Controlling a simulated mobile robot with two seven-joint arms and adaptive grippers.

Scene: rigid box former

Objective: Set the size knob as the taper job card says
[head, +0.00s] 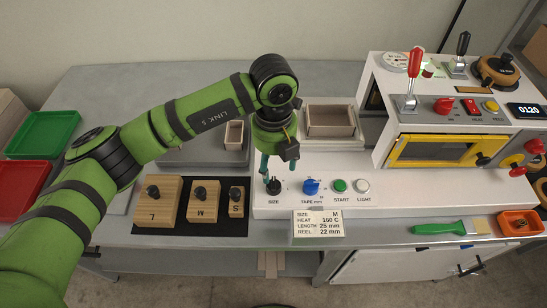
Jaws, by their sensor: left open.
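The black size knob (274,187) is on the sloped white front panel, above the word SIZE. Its pointer direction is too small to tell. My left gripper (272,172) points down with teal fingers, open, right at the knob; I cannot tell whether it touches it. The job card (317,223) on the panel's front edge reads SIZE M, HEAT 160 C, LENGTH 25 mm, REEL 22 mm. My right gripper is not in view.
The blue tape knob (311,187), green START button (339,185) and LIGHT button (363,186) sit right of the size knob. Wooden blocks L (158,199), M (202,205) and S (236,200) stand left. A green-handled brush (440,228) lies at right.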

